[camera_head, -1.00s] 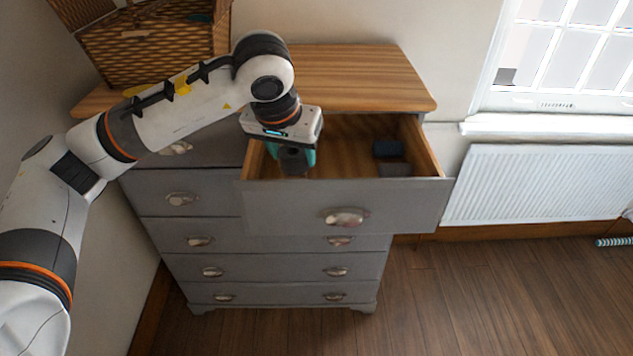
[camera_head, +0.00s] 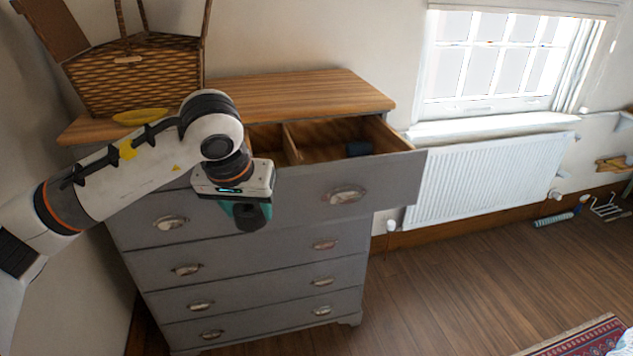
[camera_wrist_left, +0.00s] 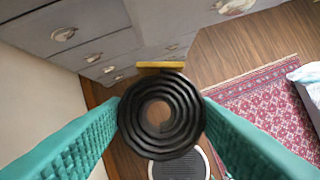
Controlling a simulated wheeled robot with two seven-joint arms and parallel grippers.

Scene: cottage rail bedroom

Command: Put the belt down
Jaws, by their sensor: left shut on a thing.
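The belt (camera_wrist_left: 134,130) is a black coil with a gold buckle (camera_wrist_left: 160,66), seen in the left wrist view. It sits between the teal fingers of my left gripper (camera_wrist_left: 158,122), which is shut on it. In the head view my left gripper (camera_head: 250,214) hangs in front of the grey chest of drawers (camera_head: 230,262), just outside the open top drawer (camera_head: 325,195). The belt is mostly hidden behind the gripper there. My right gripper is not in view.
A wicker basket (camera_head: 135,80) and a yellow dish (camera_head: 140,117) stand on the chest top. A white radiator (camera_head: 490,175) is at the right. The wooden floor (camera_head: 450,290) is largely clear, with a red patterned rug (camera_head: 585,338) at the lower right.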

